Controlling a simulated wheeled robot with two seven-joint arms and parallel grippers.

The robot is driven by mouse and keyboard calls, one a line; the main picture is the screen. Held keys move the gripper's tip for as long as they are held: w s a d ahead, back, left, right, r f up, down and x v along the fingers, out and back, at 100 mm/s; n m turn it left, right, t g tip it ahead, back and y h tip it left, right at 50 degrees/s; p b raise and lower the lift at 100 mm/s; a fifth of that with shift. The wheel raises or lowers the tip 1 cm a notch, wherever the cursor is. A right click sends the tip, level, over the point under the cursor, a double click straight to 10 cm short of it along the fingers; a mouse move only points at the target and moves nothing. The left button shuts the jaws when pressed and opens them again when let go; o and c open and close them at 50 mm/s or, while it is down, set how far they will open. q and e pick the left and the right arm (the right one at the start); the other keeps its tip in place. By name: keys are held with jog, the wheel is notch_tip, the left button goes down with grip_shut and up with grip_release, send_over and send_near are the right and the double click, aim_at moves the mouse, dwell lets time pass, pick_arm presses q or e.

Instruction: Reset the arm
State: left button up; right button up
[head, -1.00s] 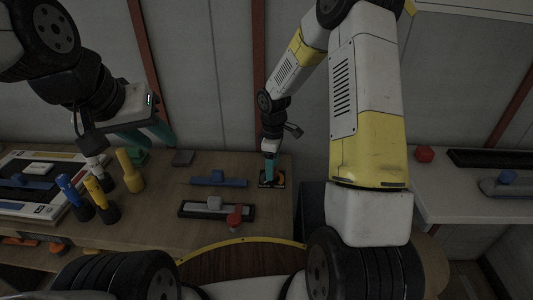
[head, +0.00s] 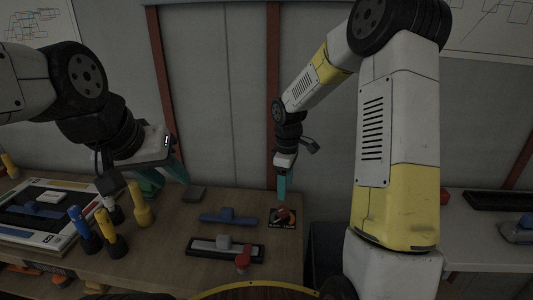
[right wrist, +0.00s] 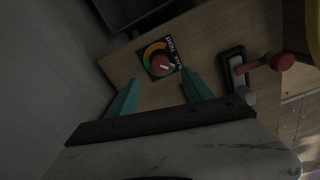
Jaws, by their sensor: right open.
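My right gripper (head: 281,198) points down over the dial panel in the head view. In the right wrist view its two teal fingers (right wrist: 161,76) are spread apart with nothing between them.
A framed board (head: 40,215) lies at the left. A pale counter (head: 480,232) is at the right.

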jog(key=s+d+r+m+t+y, duration=0.2)
jog(key=s+r+m+t, duration=0.4)
jog(key=s+r+m, duration=0.6)
jog(key=s+r, duration=0.8)
jog(key=s, duration=0.2)
jog(key=shift+s+d+r+m, duration=0.2)
jog(key=shift+s+m, duration=0.1)
jog(key=shift+s, duration=0.05)
